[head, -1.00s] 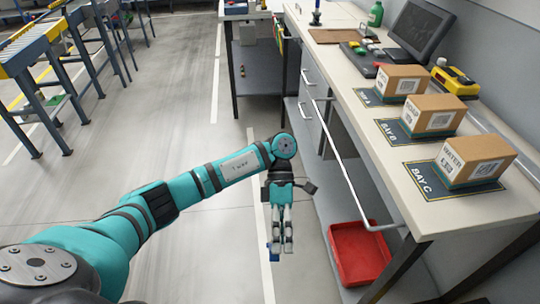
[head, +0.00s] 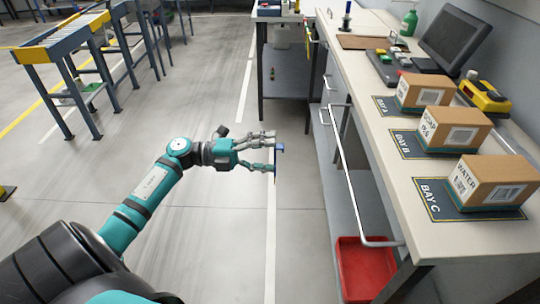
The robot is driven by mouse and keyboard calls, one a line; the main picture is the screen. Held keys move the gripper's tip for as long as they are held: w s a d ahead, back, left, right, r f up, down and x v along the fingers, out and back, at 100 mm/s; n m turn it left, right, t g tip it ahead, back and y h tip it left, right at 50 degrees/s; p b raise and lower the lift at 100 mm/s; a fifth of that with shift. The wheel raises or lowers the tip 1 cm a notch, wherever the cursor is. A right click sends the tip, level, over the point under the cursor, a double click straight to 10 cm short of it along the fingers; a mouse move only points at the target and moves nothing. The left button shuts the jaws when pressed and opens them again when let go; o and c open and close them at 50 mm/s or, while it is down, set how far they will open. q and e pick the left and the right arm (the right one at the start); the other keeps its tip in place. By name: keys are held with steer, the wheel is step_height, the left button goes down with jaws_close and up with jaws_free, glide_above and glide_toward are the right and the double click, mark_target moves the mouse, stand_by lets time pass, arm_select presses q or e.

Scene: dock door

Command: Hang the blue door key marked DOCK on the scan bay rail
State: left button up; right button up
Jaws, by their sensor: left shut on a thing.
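My left gripper (head: 270,154) reaches out over the floor aisle, level, with its fingers pointing right. It is shut on a small blue thing, the door key (head: 280,148), which shows at the fingertips. The key's marking is too small to read, and part of it is hidden by the fingers. The scan bay rail (head: 351,185) is a pale metal bar along the front of the bench. The key is to the left of the rail and apart from it. My right gripper is not in view.
The bench (head: 385,165) holds boxes on mats for BAY A, BAY B and BAY C (head: 480,182). A red bin (head: 365,270) sits low under the rail's near end. A roller conveyor (head: 75,40) stands at upper left. The aisle floor between is clear.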

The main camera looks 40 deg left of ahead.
arm_select(q)
steer(key=x, duration=1.5)
steer(key=shift+d, duration=0.15)
steer(key=shift+w+d+f, duration=0.15)
steer(key=shift+w+f, duration=0.05)
steer(key=shift+f, duration=0.1)
steer(key=shift+c, duration=0.4)
steer(key=shift+f+b, duration=0.35)
steer(key=shift+f, duration=0.2)
